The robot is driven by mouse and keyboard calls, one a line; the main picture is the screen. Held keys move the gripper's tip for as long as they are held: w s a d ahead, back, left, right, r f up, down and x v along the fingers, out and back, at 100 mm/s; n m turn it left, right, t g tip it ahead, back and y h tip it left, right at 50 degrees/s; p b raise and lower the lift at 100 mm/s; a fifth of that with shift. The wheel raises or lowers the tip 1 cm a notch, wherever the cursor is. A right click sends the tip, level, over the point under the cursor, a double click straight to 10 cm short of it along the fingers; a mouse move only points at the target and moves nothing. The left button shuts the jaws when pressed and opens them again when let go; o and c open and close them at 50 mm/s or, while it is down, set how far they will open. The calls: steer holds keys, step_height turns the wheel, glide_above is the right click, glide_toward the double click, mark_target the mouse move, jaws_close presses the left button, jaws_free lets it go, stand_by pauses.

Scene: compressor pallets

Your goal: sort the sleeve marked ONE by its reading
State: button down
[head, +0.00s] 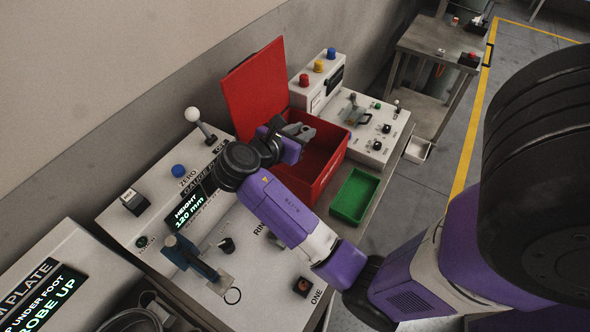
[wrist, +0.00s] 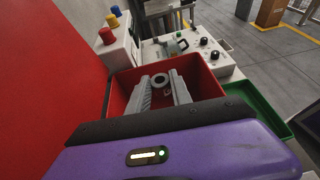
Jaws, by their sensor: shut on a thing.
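My gripper (head: 297,130) is over the open red bin (head: 325,165), with its fingers at or just above the rim. In the wrist view its two grey fingers (wrist: 160,77) are shut on a small grey sleeve (wrist: 161,82) with a dark round bore. The red bin (wrist: 208,78) lies below and around the sleeve in that view. No ONE marking can be read on the sleeve. The height gauge display (head: 187,211) reads "HEIGHT 120 mm". A shallow green tray (head: 355,196) sits just right of the red bin, and looks empty.
The red lid (head: 254,85) stands open behind the bin. A white box with red, yellow and blue buttons (head: 318,85) and a white control panel (head: 368,128) stand beyond it. A white-knobbed lever (head: 196,118) and a blue gauge arm (head: 190,256) rise from the near panel.

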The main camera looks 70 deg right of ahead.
steer(key=shift+f+b, duration=0.65)
steer(key=shift+f, duration=0.05)
steer(key=shift+r, duration=0.1)
steer(key=c, duration=1.1)
jaws_free()
steer(key=shift+v, duration=3.95)
steer(key=shift+s, duration=0.15)
